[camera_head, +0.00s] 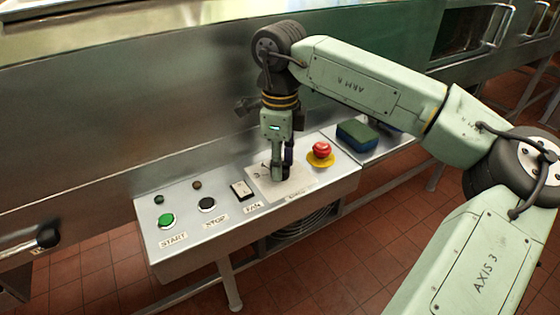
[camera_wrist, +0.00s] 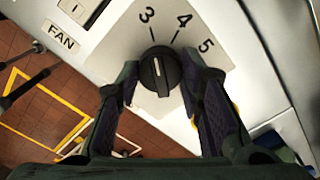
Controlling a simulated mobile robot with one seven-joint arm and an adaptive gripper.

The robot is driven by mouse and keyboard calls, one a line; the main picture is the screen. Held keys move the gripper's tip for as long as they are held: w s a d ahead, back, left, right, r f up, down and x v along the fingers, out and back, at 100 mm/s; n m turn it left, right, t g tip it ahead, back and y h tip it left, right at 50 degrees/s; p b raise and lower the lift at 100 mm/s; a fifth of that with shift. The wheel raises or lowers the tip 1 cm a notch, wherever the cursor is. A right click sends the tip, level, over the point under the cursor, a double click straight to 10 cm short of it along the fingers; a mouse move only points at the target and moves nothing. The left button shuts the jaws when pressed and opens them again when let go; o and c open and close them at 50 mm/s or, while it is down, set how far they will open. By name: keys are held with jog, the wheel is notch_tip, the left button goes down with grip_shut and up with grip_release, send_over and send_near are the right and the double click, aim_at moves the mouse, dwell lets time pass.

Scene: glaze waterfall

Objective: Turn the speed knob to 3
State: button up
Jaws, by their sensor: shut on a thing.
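The speed knob (camera_wrist: 160,72) is round and black with a white pointer line, on a pale dial plate (camera_wrist: 215,55) marked 3, 4 and 5. In the wrist view its line points up and slightly left, roughly at the tick under the 3. My gripper (camera_wrist: 160,82) has one finger on each side of the knob and is shut on it. In the head view my gripper (camera_head: 282,172) reaches down to the dial plate (camera_head: 265,190) and mostly hides the knob.
Left of the dial on the metal panel (camera_head: 230,237) are the FAN switch (camera_head: 241,190), black STOP button (camera_head: 207,204) and green START button (camera_head: 166,220). A red mushroom button (camera_head: 321,149) stands close on the right, with a green-blue sponge (camera_head: 357,134) beyond.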

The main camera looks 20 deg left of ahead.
jog(key=shift+n, duration=0.4)
jog(key=o, duration=1.2)
jog(key=shift+c, duration=0.2)
notch_tip(320, 180, up, 12)
dwell(0.3)
